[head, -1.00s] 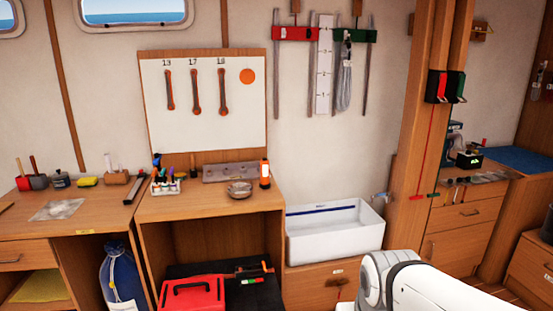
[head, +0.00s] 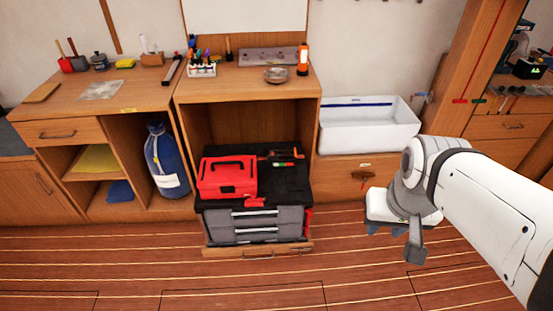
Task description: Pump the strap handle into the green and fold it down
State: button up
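A small dark handle-like part (head: 281,154) with orange and a red-and-green marking lies at the back right of the black top (head: 290,185), right of a red toolbox (head: 226,180). It looks like the strap handle, but it is too small to tell its exact angle. The marking beside it (head: 284,164) shows red and green; no pointer can be made out. My gripper (head: 394,240) hangs at the right, fingers downward, apart from the toolbox and the handle. Its two fingers look spread, with nothing between them.
The black top sits over a grey drawer unit (head: 255,224) on a pulled-out wooden tray (head: 258,250). Red pieces (head: 263,202) lie at its front edge. A white sink (head: 368,128) stands behind my gripper. A blue bag (head: 165,163) is left. The floor in front is clear.

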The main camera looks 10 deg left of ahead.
aim_at(288, 153)
jog(key=u, duration=0.35)
jog(key=i, duration=1.15)
jog(key=u, duration=0.1)
